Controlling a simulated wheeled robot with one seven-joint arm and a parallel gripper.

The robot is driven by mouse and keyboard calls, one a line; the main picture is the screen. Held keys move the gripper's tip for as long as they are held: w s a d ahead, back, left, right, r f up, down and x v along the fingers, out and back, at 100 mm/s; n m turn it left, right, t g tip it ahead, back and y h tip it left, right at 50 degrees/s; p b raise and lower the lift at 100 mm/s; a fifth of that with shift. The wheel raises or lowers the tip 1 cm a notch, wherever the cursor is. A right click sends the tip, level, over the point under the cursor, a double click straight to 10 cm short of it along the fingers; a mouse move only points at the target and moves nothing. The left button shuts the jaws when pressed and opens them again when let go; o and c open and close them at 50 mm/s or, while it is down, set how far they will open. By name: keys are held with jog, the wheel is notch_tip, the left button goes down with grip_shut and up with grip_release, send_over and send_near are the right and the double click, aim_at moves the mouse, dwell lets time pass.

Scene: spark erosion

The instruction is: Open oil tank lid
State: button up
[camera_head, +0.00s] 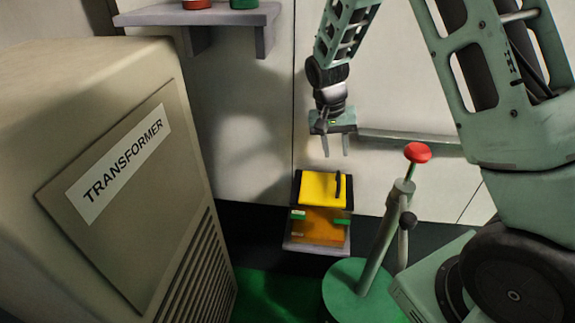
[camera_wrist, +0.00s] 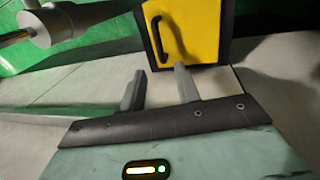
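The oil tank (camera_head: 322,224) is a small box with an amber see-through front and green tabs, standing against the wall. Its yellow lid (camera_head: 318,187) covers the top and looks closed. A black bar handle (camera_head: 338,185) stands at the lid's right side. The wrist view shows the yellow lid (camera_wrist: 208,30) with its black handle (camera_wrist: 163,42) beyond the fingers. My gripper (camera_head: 336,152) is above the tank with its two fingers apart and nothing between them. In the wrist view, my gripper (camera_wrist: 161,72) is short of the handle and not touching it.
A large beige transformer cabinet (camera_head: 150,190) stands at the left. A green post with a red knob (camera_head: 417,153) rises right of the tank, on a round base (camera_head: 350,292). A grey shelf (camera_head: 205,16) holds containers at the upper left. A grey rail (camera_head: 410,138) runs along the wall.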

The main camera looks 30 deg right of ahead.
notch_tip(320, 180, up, 10)
jog(key=w+a, duration=0.1)
jog(key=a, duration=0.1)
jog(key=s+a+r+n+y, duration=0.2)
jog(key=s+a+n, duration=0.6)
jog(key=s+a, duration=0.7)
jog(key=shift+s+a+n+t+p, duration=0.15)
jog(key=shift+a+n+t+p, duration=0.25)
jog(key=shift+a, duration=1.45)
jog(key=s+a+n, duration=0.1)
jog(key=s+n, duration=0.2)
jog(key=s, duration=0.3)
jog(key=s+a+f+n, duration=0.1)
jog(key=s+a+n, duration=0.1)
jog(key=s, duration=0.5)
jog(key=shift+a+n, duration=0.25)
jog(key=shift+n, duration=0.15)
jog(key=shift+w, duration=0.15)
